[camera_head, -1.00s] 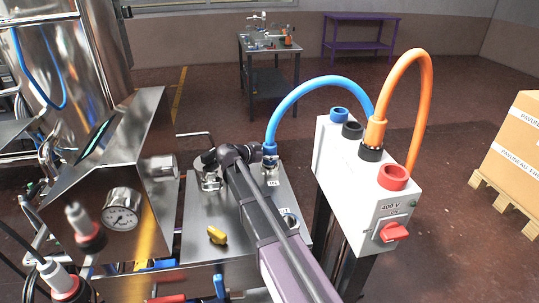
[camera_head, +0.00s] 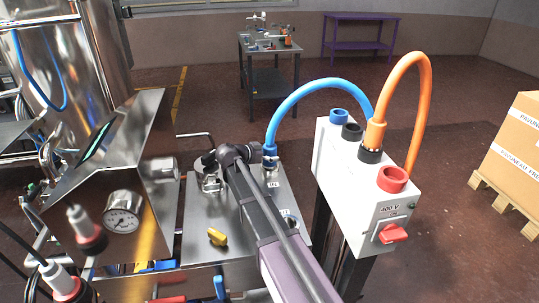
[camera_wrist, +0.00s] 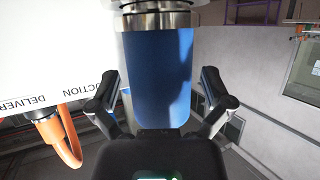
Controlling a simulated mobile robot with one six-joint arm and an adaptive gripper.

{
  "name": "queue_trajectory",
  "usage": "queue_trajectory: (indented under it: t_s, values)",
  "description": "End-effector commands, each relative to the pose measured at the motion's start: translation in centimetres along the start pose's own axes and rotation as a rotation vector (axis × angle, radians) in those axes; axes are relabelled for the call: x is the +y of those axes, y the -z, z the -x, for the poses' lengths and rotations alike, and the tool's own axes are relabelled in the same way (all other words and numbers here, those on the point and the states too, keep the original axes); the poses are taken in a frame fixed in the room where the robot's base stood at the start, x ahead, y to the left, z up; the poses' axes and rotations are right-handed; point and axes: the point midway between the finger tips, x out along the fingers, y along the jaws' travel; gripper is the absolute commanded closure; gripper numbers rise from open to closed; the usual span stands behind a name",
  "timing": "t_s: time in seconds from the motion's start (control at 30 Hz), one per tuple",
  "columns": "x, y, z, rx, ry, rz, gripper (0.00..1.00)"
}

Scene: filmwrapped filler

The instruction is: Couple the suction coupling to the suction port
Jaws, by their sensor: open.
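The blue suction coupling (camera_head: 270,150) ends the blue hose and stands upright above the metal pump plate. A metal fitting (camera_head: 271,166), which looks like the suction port, is directly below it by a small white label. The head view does not show clearly how the two join. My gripper (camera_head: 258,153) is beside the coupling at its left. In the wrist view the coupling's blue body (camera_wrist: 160,80), with a silver collar at the top, lies between the two open fingers of my gripper (camera_wrist: 160,92). Gaps show on both sides.
A white box (camera_head: 350,185) with a red switch stands close on the right, with an orange hose (camera_head: 425,90) arching over it. A steel cabinet with a gauge (camera_head: 122,211) is on the left. A yellow knob (camera_head: 217,237) sits on the plate.

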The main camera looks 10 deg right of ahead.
Motion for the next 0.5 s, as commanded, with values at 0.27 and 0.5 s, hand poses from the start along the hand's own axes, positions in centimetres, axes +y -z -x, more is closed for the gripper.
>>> queue_trajectory:
  t_s: [0.27,0.5]
  values:
    - [0.0,2.3,1.0,0.0,0.0,0.0,0.0]
    - [0.0,4.2,1.7,0.0,0.0,0.0,0.0]
